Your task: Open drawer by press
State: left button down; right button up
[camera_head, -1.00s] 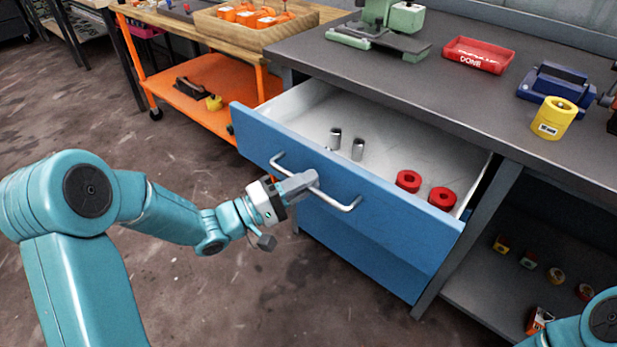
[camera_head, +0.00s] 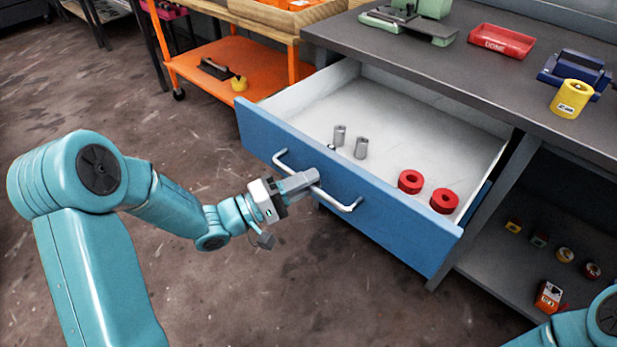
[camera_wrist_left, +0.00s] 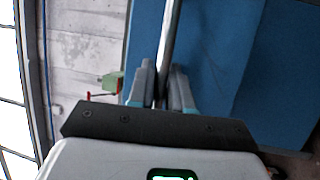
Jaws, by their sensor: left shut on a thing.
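The blue-fronted drawer (camera_head: 395,208) under the dark workbench is open, pulled well out. Its white inside shows two grey metal cylinders and two red rings (camera_head: 410,181). My left gripper (camera_head: 312,183) is shut on the drawer's metal bar handle (camera_head: 342,206), near the handle's middle. In the left wrist view the handle bar (camera_wrist_left: 169,45) runs between the two fingers (camera_wrist_left: 161,85), with the blue drawer front (camera_wrist_left: 218,60) beside it. Of my right arm only a teal part shows at the bottom right corner; its gripper is out of view.
The bench top (camera_head: 440,65) holds a red tray (camera_head: 501,41), a blue tool (camera_head: 575,70), a yellow roll (camera_head: 572,98) and a green machine. A shelf below on the right holds several small items. An orange cart (camera_head: 225,70) stands at the left. Floor before the drawer is clear.

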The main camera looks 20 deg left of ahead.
pick_arm(q)
jog(key=shift+s+a, duration=0.15)
jog(key=shift+s, duration=0.05)
pick_arm(e)
jog(key=shift+s+a, duration=0.1)
jog(key=shift+s, duration=0.25)
pick_arm(q)
jog(key=c, duration=1.1)
grip_release()
pick_arm(e)
jog(key=shift+w, duration=0.1)
pick_arm(q)
jog(key=shift+s+a, duration=0.1)
jog(key=p+v, duration=0.2)
jog(key=v, duration=1.4)
jog(key=shift+f, duration=0.1)
pick_arm(e)
notch_tip(320, 180, up, 2)
jog(key=shift+r, duration=0.1)
